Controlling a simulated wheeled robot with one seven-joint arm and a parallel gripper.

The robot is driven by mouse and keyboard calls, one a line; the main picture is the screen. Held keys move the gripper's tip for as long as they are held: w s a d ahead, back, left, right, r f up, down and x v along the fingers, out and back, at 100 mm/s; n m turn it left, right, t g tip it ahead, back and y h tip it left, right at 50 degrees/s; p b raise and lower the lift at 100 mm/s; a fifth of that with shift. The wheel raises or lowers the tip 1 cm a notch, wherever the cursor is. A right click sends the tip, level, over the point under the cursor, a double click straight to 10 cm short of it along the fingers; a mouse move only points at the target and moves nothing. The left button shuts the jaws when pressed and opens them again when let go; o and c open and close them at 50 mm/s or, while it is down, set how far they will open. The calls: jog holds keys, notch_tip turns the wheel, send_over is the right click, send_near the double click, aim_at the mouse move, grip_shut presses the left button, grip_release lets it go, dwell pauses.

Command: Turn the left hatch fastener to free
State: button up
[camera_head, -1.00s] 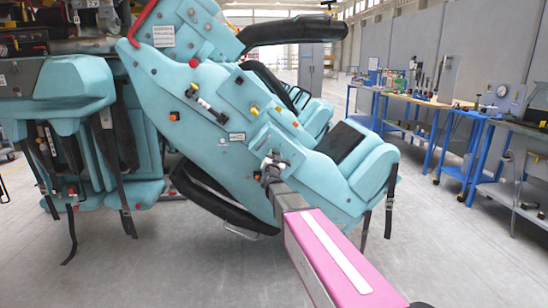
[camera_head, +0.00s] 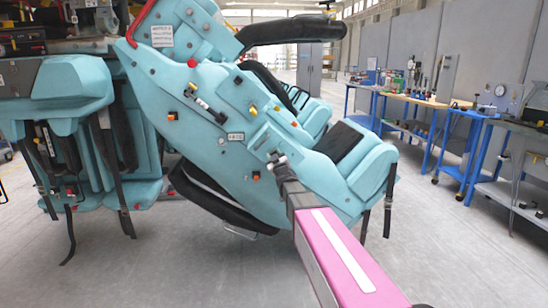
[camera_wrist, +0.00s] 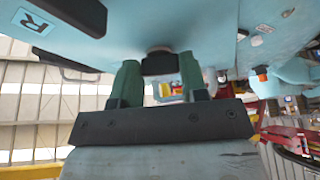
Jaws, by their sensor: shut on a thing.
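A turquoise coaster car (camera_head: 205,110) stands tilted in the middle of the head view. My gripper (camera_head: 277,160) is at a raised panel (camera_head: 262,135) on its side, low and right of centre. In the wrist view my gripper's two green fingers (camera_wrist: 160,68) stand apart with a dark, short fastener knob (camera_wrist: 159,63) between their tips. They are shut on it. The knob sits on the turquoise underside above. In the head view my gripper covers the knob, so how far it is turned cannot be told.
A black padded bar (camera_head: 225,205) runs below the panel. Blue workbenches (camera_head: 425,105) stand along the right wall. The floor (camera_head: 440,245) between is clear.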

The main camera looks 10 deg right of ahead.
jog(key=shift+d+r+n+g+y, duration=0.1)
jog(key=shift+n+g+y, duration=0.25)
jog(key=shift+n, duration=0.75)
jog(key=shift+n+g+y, duration=0.25)
jog(key=shift+n+y, duration=0.2)
jog(key=shift+n, duration=0.65)
jog(key=o, duration=0.9)
jog(key=v, duration=1)
jog(key=shift+s+d, duration=0.1)
jog(key=shift+s, duration=0.25)
